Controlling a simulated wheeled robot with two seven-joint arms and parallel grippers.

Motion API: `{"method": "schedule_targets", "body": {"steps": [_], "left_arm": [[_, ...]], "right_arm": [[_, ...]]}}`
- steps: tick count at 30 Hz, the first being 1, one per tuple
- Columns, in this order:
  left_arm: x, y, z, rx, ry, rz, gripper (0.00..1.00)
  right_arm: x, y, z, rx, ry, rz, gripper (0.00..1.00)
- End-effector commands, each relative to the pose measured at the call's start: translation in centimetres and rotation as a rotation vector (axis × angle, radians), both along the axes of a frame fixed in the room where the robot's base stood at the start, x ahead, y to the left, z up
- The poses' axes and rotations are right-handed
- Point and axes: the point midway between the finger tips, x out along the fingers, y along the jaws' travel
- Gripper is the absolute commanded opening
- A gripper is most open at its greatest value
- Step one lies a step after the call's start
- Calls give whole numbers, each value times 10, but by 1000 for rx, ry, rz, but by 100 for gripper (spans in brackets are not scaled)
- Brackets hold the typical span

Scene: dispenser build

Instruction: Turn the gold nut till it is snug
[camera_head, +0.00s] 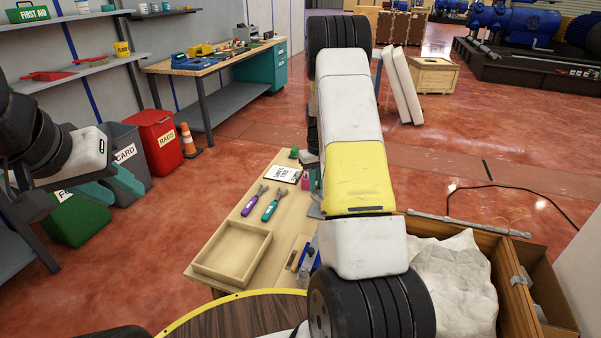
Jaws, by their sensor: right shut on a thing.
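The gold nut is not visible; my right arm covers the middle of the small light-wood table (224,283). Only a teal sliver of my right gripper (313,180) shows at the left edge of that arm, low over the table's far part. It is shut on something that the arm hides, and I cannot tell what. My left gripper (108,189) is at the far left, its teal jaws apart and empty, in the air in front of the bins and well away from the table.
A purple-handled tool (251,206) and a green-handled tool (270,210) lie on the table, with an empty wooden tray (236,250) nearer. A clipboard (283,174) lies behind. A wooden crate (492,241) with white sheeting stands right. Red floor is clear left of the table.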

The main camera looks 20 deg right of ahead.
Motion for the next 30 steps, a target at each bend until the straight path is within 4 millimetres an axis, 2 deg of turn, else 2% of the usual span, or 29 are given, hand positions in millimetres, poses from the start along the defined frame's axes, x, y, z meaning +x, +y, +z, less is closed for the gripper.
{"method": "schedule_targets", "body": {"steps": [18,30], "left_arm": [[0,0,0,0,0,0,36],[0,0,0,0,0,0,36]], "right_arm": [[1,2,1,-1,-2,-546,0],[2,3,1,0,-2,-721,0]]}}
